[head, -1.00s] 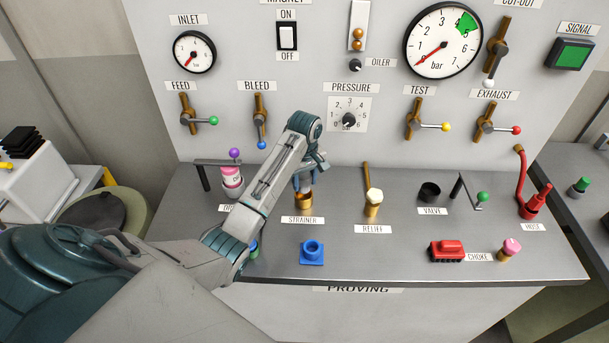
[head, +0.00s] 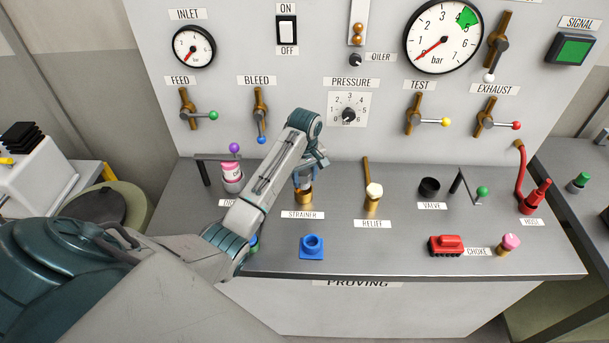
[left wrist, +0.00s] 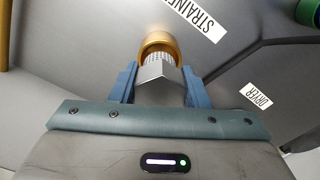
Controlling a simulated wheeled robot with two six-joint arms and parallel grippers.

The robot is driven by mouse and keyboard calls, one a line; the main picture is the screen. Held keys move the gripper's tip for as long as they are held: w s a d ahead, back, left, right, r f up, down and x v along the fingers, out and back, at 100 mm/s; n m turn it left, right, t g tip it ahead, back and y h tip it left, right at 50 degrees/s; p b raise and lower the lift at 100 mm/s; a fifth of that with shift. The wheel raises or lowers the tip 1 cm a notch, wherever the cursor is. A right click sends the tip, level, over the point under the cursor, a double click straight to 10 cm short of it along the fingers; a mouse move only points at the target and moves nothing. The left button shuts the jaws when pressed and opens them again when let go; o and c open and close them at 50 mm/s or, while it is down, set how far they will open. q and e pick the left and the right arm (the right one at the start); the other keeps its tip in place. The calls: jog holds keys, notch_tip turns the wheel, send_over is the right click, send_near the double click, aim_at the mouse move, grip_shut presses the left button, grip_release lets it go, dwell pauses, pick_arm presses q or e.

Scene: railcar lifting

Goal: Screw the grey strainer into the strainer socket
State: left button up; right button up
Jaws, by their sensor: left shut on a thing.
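The grey strainer (left wrist: 158,72) has a hexagonal head and a mesh body in the left wrist view. My left gripper (head: 304,180) is shut on its head, with one blue finger on each side. The brass strainer socket (head: 304,198) stands on the bench behind the STRAINER label. It also shows in the left wrist view as a gold ring (left wrist: 159,44). The mesh end is at the ring and seems partly inside it; part of the mesh still shows. How deep it sits, and whether any thread has caught, I cannot tell. My right gripper is not in view.
The upright panel with gauges and levers rises behind.

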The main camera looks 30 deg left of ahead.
aim_at(304, 183)
pick_arm(q)
jog(key=shift+r, duration=0.1)
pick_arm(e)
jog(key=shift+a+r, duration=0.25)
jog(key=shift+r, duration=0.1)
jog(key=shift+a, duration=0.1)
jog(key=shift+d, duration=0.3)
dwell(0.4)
pick_arm(q)
jog(key=shift+f, duration=1.05)
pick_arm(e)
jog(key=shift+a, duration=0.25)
pick_arm(q)
jog(key=shift+f, duration=0.55)
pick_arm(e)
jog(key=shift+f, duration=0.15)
pick_arm(q)
jog(key=o, duration=1.2)
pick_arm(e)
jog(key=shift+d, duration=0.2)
